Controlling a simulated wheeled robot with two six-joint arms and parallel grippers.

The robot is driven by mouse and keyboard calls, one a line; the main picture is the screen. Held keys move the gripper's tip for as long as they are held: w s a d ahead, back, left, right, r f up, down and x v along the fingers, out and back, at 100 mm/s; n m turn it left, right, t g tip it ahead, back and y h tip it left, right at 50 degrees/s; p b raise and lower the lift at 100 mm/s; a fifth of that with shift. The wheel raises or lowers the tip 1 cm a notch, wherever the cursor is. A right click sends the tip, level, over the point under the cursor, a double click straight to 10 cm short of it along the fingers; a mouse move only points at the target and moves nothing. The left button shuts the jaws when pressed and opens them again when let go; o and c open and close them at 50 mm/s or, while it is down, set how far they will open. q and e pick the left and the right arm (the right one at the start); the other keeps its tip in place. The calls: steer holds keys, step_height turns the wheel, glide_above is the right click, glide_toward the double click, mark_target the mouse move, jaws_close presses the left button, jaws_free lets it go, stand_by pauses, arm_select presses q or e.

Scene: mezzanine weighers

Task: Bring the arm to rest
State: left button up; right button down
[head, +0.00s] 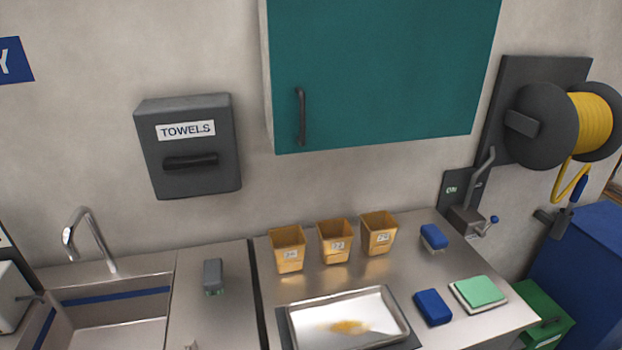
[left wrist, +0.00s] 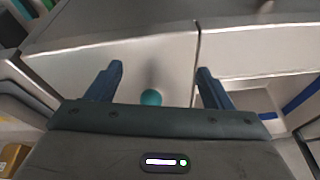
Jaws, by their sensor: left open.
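My left gripper (left wrist: 159,70) shows in the left wrist view, with its two blue fingers spread apart and nothing between the tips. A small teal round thing (left wrist: 151,97) shows beyond the fingers, against a pale surface; I cannot tell how far off it is. Neither gripper can be made out in the head view. My right gripper is in neither view.
The head view shows a sink (head: 105,295) at left and a grey dispenser (head: 213,276) on the counter. Several yellow tubs (head: 335,242), a metal tray (head: 300,326), blue blocks (head: 433,307) and a green-topped block (head: 480,291) stand at right. A teal cabinet (head: 385,70) hangs above.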

arm_select(q)
steer(key=s+m, duration=0.2)
steer(key=s, duration=1)
step_height(320, 180, down, 33)
steer(key=a+g+b, duration=0.1)
steer(key=a+b, duration=0.1)
steer(key=b, duration=0.3)
steer(key=s+f+b, duration=0.2)
steer(key=s+f, duration=0.6)
steer(key=f, duration=0.5)
steer(key=s+a+f+n+g+b, duration=0.1)
steer(key=s+f+b, duration=0.2)
steer(key=s+f, duration=0.6)
step_height(320, 180, down, 4)
steer(key=shift+s+a+r, duration=0.1)
steer(key=shift+s+a, duration=0.05)
steer(key=shift+s, duration=0.15)
